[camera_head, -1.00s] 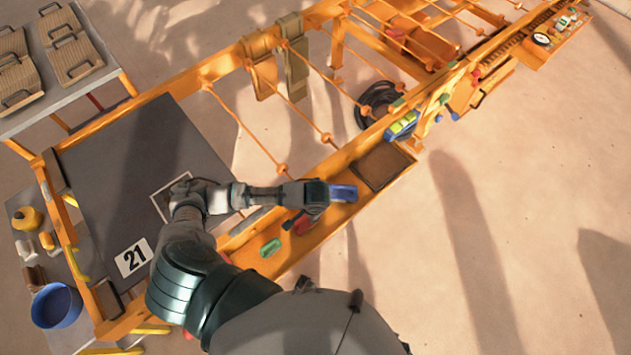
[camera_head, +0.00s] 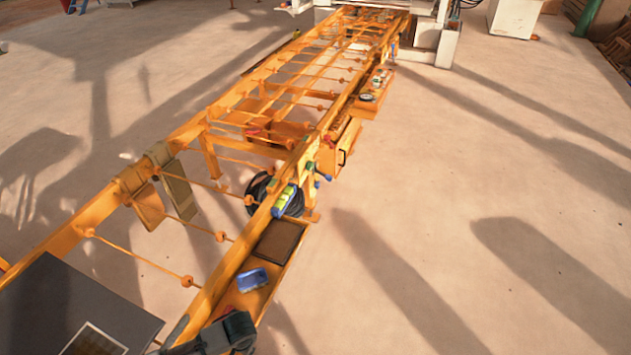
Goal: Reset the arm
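My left gripper (camera_head: 236,332) is at the bottom of the head view, its arm coming in from the lower left. It is dark and small, over the orange side shelf (camera_head: 262,300) of the long frame. Its fingers cannot be made out, so I cannot tell if it is open or shut. A blue block (camera_head: 253,280) lies on that shelf just beyond the gripper, with a visible gap between them. My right gripper is out of view.
A long orange roller frame (camera_head: 213,285) runs away to the back. A dark panel (camera_head: 70,305) lies at its near left. A brown tray (camera_head: 278,240), green-and-blue item (camera_head: 284,202) and black coil (camera_head: 258,190) are along it. White machinery (camera_head: 437,38) stands behind. Floor on the right is clear.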

